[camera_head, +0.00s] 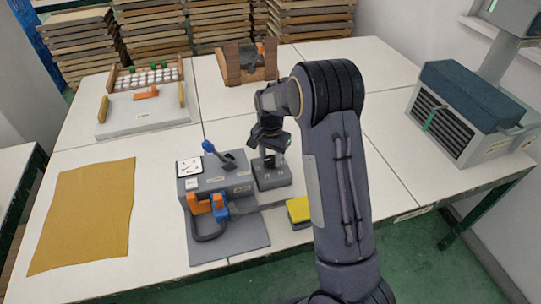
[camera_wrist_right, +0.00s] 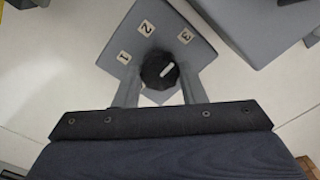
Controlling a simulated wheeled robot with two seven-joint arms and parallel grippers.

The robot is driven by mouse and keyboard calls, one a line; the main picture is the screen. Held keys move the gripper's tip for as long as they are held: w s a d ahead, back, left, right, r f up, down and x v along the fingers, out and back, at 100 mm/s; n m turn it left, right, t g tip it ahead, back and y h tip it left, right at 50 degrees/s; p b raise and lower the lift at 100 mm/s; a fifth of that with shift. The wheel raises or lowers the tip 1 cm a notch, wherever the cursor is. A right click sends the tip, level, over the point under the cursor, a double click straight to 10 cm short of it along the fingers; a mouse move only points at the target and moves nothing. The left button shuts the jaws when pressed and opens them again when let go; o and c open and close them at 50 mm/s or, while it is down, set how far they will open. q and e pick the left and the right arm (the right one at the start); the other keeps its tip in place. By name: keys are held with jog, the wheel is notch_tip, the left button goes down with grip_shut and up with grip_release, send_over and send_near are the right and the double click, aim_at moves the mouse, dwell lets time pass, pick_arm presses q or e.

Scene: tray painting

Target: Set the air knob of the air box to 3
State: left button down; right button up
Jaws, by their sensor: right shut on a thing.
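The air box (camera_head: 272,178) is a small grey box near the middle of the table, beneath my right gripper (camera_head: 270,145). In the right wrist view its top plate (camera_wrist_right: 200,55) carries the labels 1, 2 and 3. The black air knob (camera_wrist_right: 157,78) stands between the two fingers of my right gripper (camera_wrist_right: 160,92), which are shut on it. The knob's white mark points to the upper right, towards the side of label 3. In the head view the knob is hidden by the gripper. My left gripper is not in view.
A grey unit (camera_head: 232,184) with a dial and blue-tipped lever stands left of the air box. An orange and blue tool (camera_head: 213,207) is at its front. A yellow block (camera_head: 299,209) lies nearby. A vented box (camera_head: 455,130) stands right. A mustard cloth (camera_head: 85,215) lies left.

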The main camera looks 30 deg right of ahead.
aim_at(271, 159)
dwell(0.3)
jog(key=shift+r, duration=0.1)
jog(key=o, duration=1)
notch_tip(271, 159, up, 8)
jog(key=shift+f, duration=0.15)
jog(key=s+a+r+n+t+y, duration=0.2)
jog(key=s+r, duration=0.4)
jog(key=s, duration=0.3)
jog(key=s+a+n+t, duration=0.1)
jog(key=s+a+n, duration=0.1)
jog(key=s, duration=0.4)
jog(key=s+a+n+t+y, duration=0.1)
jog(key=s+a+n, duration=0.2)
jog(key=s, duration=0.4)
jog(key=s+a+r+n+t, duration=0.1)
jog(key=s+a+n, duration=0.2)
jog(key=s, duration=0.4)
jog(key=shift+a+t+y, duration=0.3)
jog(key=shift+a+y, duration=0.1)
jog(key=shift+a, duration=0.35)
